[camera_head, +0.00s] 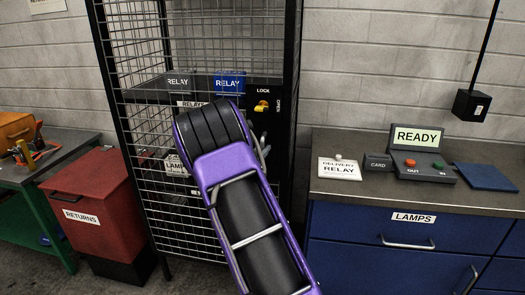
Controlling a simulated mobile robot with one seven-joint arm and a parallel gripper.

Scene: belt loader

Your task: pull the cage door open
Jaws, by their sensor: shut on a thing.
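The cage (296,60) is a tall black-framed cabinet in the middle of the head view. Its wire-mesh front (135,110) shows left of my arm. At its right is a dark lock plate marked LOCK and OPEN, with a small yellow latch (262,106); its exact setting is too small to tell. My purple arm reaches up from the bottom and covers the lower right of the cage front. A grey curved bar (263,151) shows just right of the arm, below the latch; I cannot tell whether it is the handle. My gripper is hidden behind my arm.
Behind the mesh are relay bins (229,83) and a lamps label. A red returns bin (92,205) stands close at left, beside a green-legged bench (62,157).

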